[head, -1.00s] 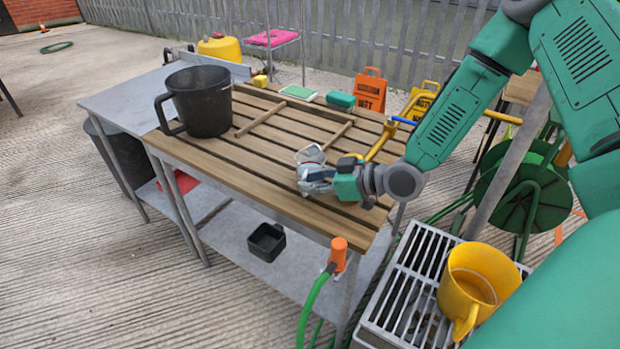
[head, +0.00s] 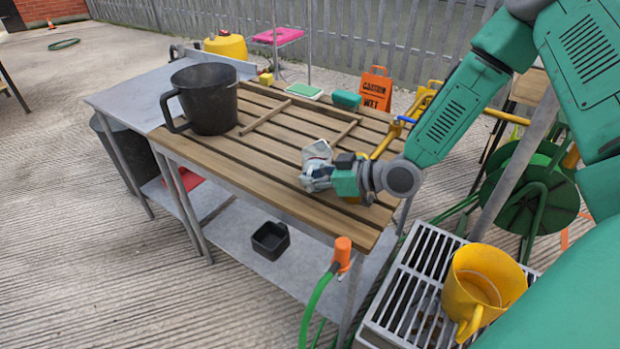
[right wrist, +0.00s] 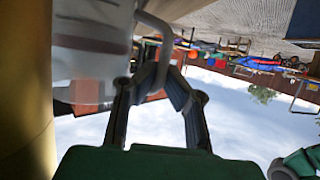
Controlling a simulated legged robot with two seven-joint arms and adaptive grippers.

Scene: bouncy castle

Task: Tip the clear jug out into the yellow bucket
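The clear jug (head: 317,152) is at my right gripper (head: 325,176), over the slatted table. In the right wrist view the jug (right wrist: 92,45) is close up at the upper left. Its handle (right wrist: 163,50) passes between the fingertips of my right gripper (right wrist: 158,82), which look shut on it. A yellow bucket (head: 480,280) with a handle stands on a metal grate at the lower right. A large yellow surface (right wrist: 25,100) fills the wrist view's left edge; I cannot tell what it belongs to. My left gripper is out of view.
A black bucket (head: 207,100) stands at the left of the slatted table (head: 265,158). A yellow container (head: 226,46) is behind it. A wooden frame, green items and an orange sign (head: 375,90) are farther back. An orange hose end (head: 342,250) rises at the front edge.

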